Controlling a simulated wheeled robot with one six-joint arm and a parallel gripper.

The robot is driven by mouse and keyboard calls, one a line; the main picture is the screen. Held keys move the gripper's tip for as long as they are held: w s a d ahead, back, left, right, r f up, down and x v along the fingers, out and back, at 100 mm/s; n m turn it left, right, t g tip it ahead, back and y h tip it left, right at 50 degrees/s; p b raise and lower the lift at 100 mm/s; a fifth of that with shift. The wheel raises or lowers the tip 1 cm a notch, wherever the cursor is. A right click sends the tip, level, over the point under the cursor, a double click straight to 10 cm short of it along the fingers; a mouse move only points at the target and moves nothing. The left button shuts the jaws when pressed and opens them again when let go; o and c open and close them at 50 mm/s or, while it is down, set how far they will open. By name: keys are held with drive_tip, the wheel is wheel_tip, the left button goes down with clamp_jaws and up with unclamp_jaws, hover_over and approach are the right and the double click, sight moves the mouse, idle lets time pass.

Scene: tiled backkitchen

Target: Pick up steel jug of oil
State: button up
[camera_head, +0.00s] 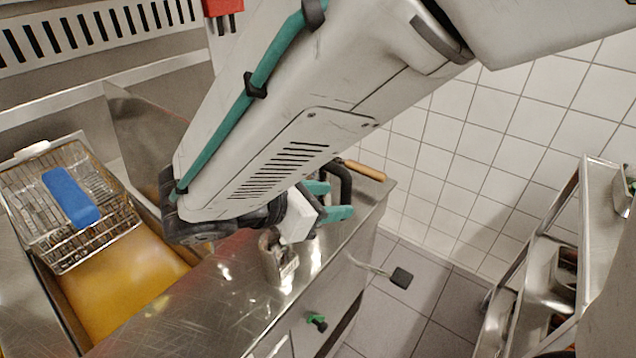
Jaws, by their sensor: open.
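A small steel jug (277,263) stands upright on the steel counter (215,310) beside the fryer. My arm's end covers part of its top, so its rim and contents are mostly hidden.
At left a fryer basin holds yellow oil (125,285) under a wire basket (70,205) with a blue grip. A wooden handle (363,170) lies at the counter's far end. A shelved rack (598,215) stands at right, beyond tiled floor.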

sight(342, 190)
drive_tip(key=w+d+f, duration=0.1)
drive_tip(key=w+f+n+t, duration=0.1)
drive_tip(key=w, duration=0.1)
drive_tip(key=w+d+f+n, duration=0.1)
drive_tip(key=w, duration=0.1)
drive_tip(key=shift+w+d+t, duration=0.2)
drive_tip(key=shift+d+t, duration=0.1)
clamp_jaws()
drive_tip(key=shift+r, duration=0.1)
idle(1.4)
